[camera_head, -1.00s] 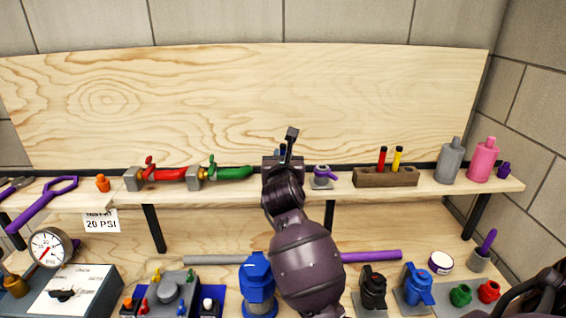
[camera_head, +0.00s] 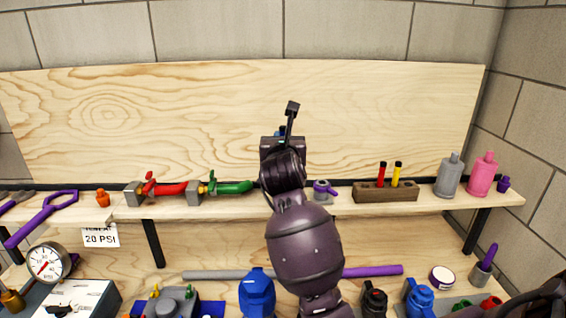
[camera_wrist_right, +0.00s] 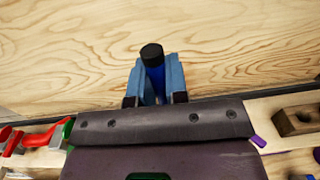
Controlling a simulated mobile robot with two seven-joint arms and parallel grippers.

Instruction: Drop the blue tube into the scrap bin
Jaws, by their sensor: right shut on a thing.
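The blue tube (camera_wrist_right: 156,82) with a black cap stands upright between the blue fingers of my right gripper (camera_wrist_right: 157,85), seen in the right wrist view. The gripper is shut on it. In the head view my right gripper (camera_head: 281,131) is in front of the plywood back panel, above the middle of the shelf. There the tube is mostly hidden behind the gripper body, with only a little blue showing. I cannot make out a scrap bin in either view. My left gripper is not in view.
The shelf (camera_head: 430,204) holds red and green valve fittings (camera_head: 188,189) at left, and a wooden block (camera_head: 385,192) with red and yellow pieces, a grey bottle (camera_head: 449,177) and a pink bottle (camera_head: 483,175) at right. Below, a gauge (camera_head: 48,262) and several tools crowd the bench.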

